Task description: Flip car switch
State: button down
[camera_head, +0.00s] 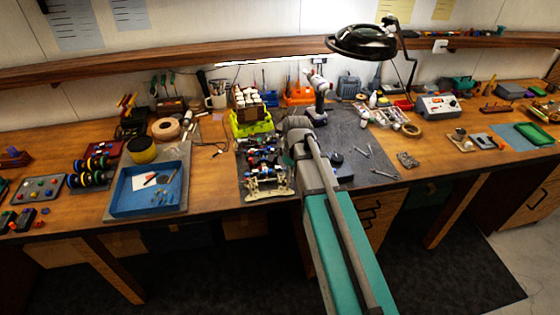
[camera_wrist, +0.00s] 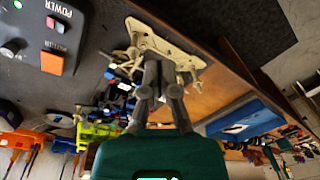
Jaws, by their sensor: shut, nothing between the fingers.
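The RC car (camera_head: 266,160) sits on the dark mat left of my arm, its cream bumper plate (camera_head: 268,187) toward the table's front edge. In the wrist view the cream plate (camera_wrist: 172,45) lies beyond my fingertips, and the blue and dark chassis (camera_wrist: 118,98) is partly behind the fingers. My gripper (camera_wrist: 160,62) is shut and empty, over the car; I cannot tell whether it touches it. A dark box (camera_wrist: 68,28) labelled POWER, with a small red and white switch (camera_wrist: 56,23), is at the upper left.
A blue tray (camera_head: 118,208) stands left of the car, and also shows in the wrist view (camera_wrist: 268,120). A lime-green rack (camera_head: 238,128) is behind the car. A black lamp (camera_head: 362,42) hangs above the bench. Small tools lie on the mat to the right.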

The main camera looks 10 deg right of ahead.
jog(key=w+d+r+n+y+p, duration=0.1)
jog(key=w+r+n+p, duration=0.1)
jog(key=w+n, duration=0.8)
jog(key=w+r, duration=0.1)
jog(key=w, duration=0.5)
jog(key=shift+w+d, duration=0.2)
jog(key=shift+w, duration=0.15)
jog(key=shift+f, duration=0.2)
jog(key=f+b, duration=0.3)
jog(key=a+f+b, duration=0.1)
jog(key=f+b, duration=0.2)
jog(key=a+f+b, duration=0.1)
jog(key=f+b, duration=0.3)
jog(key=shift+d+f+b, duration=0.2)
jog(key=shift+f+b, duration=0.7)
jog(key=shift+d+f+b, duration=0.15)
jog(key=shift+f+b, duration=0.7)
jog(key=shift+a, duration=0.1)
